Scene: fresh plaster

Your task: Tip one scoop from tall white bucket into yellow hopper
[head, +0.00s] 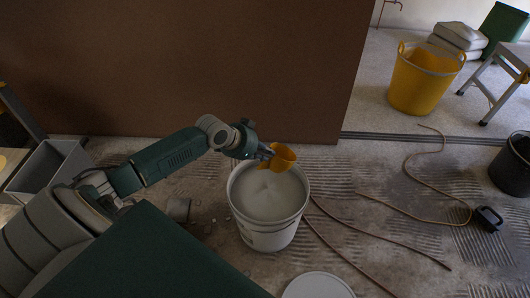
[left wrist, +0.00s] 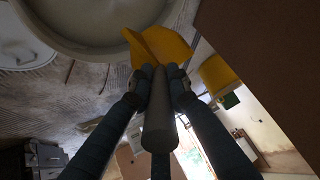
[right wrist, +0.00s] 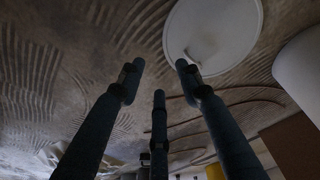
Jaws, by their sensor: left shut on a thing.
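The tall white bucket (head: 268,236) stands on the floor at the middle of the head view, with pale material heaped inside. My left gripper (head: 266,153) is shut on the dark handle of a yellow scoop (head: 285,157). The scoop is over the bucket's far rim; whether it holds material is unclear. In the left wrist view the scoop (left wrist: 160,46) overlaps the bucket's rim (left wrist: 110,48). A yellow tub with two handles, likely the hopper (head: 424,85), stands at the back right. My right gripper (right wrist: 159,68) is open and empty, seen only in its wrist view.
A white round lid (head: 318,287) lies in front of the bucket. A brown wall panel (head: 180,65) rises behind it. A floor track (head: 430,138), hoses and a cord (head: 400,212) cross the right side. A dark bucket (head: 512,165) and step stool (head: 500,75) stand right.

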